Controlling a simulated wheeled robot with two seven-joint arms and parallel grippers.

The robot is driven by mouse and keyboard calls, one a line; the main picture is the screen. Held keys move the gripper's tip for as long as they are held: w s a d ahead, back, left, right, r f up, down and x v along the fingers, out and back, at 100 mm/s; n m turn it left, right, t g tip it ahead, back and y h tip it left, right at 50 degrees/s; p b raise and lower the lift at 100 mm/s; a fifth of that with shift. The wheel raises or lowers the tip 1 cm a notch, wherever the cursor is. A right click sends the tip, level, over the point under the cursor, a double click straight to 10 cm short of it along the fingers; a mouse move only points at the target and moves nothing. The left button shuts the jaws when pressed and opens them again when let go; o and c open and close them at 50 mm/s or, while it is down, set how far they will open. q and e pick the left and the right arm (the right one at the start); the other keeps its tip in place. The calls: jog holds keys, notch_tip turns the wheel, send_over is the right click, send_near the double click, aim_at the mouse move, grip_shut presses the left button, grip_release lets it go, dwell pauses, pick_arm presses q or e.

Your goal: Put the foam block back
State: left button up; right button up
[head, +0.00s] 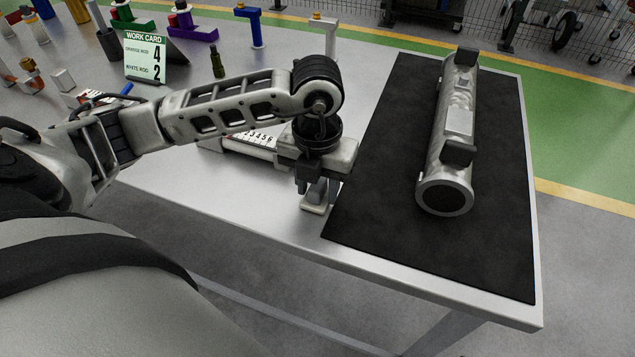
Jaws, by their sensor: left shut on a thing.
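My left gripper (318,190) points down at the table's front edge, just left of the black mat. It is shut on a small block, mostly hidden by the fingers. A pale piece (313,209) shows right below the fingertips; I cannot tell whether it is part of the held block. No other foam block can be made out for sure. A grey metal cylinder (462,95) lies lengthwise on the black mat (390,180), with one dark block (459,155) near its front end and another (466,56) at its far end. My right gripper is out of view.
A numbered tray (250,143) lies partly behind my left arm. A work card (145,60), a dark green bottle (217,63), a blue post (255,28) and a grey post (329,45) stand behind. The mat left of the cylinder is clear.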

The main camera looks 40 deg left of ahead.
aim_at(318, 185)
pick_arm(q)
jog(key=shift+f, duration=0.2)
jog(key=o, duration=0.8)
jog(key=shift+o, duration=0.7)
jog(key=shift+r, duration=0.45)
notch_tip(318, 185, up, 12)
jog(key=shift+f+p, duration=0.2)
jog(key=shift+p, duration=0.1)
